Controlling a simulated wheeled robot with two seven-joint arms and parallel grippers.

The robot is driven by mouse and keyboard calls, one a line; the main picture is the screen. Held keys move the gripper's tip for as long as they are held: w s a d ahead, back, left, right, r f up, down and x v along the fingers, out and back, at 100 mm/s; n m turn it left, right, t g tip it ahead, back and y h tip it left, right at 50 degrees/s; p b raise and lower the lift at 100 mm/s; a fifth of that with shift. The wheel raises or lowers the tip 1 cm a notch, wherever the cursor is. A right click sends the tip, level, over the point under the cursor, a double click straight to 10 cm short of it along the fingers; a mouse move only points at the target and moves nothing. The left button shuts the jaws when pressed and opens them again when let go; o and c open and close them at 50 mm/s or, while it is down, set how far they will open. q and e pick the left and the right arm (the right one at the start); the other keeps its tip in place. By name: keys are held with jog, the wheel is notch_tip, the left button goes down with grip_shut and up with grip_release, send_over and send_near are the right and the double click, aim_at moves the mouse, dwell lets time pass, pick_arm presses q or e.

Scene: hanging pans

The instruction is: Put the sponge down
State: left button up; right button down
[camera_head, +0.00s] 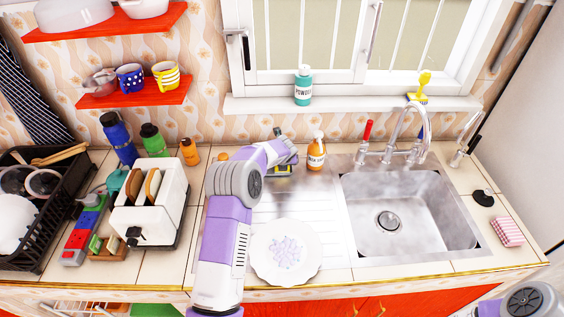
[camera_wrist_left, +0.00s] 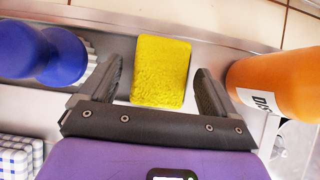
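A yellow sponge (camera_wrist_left: 161,72) lies between the fingers of my left gripper (camera_wrist_left: 158,95) in the left wrist view. The fingers are spread, with a visible gap on the sponge's left side and a very narrow one on its right. In the head view my left gripper (camera_head: 284,160) is at the back of the metal drainboard (camera_head: 320,225), left of the orange soap bottle (camera_head: 316,155). Only a sliver of yellow shows under it there. My right arm shows at the lower right corner of the head view; its gripper is out of frame.
In the left wrist view the orange bottle (camera_wrist_left: 277,84) is close on the right and a blue object (camera_wrist_left: 40,52) on the left. A white plate (camera_head: 286,252) lies on the drainboard. The sink (camera_head: 405,215) is to the right, a toaster (camera_head: 150,205) to the left.

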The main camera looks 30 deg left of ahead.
pick_arm(q)
jog(key=shift+s+d+r, duration=0.1)
jog(key=shift+s+r, duration=0.05)
jog(key=shift+r, duration=0.35)
jog(key=p+v, duration=0.1)
jog(key=v, duration=1)
jog(key=shift+s+r, duration=0.1)
jog(key=shift+s, duration=0.05)
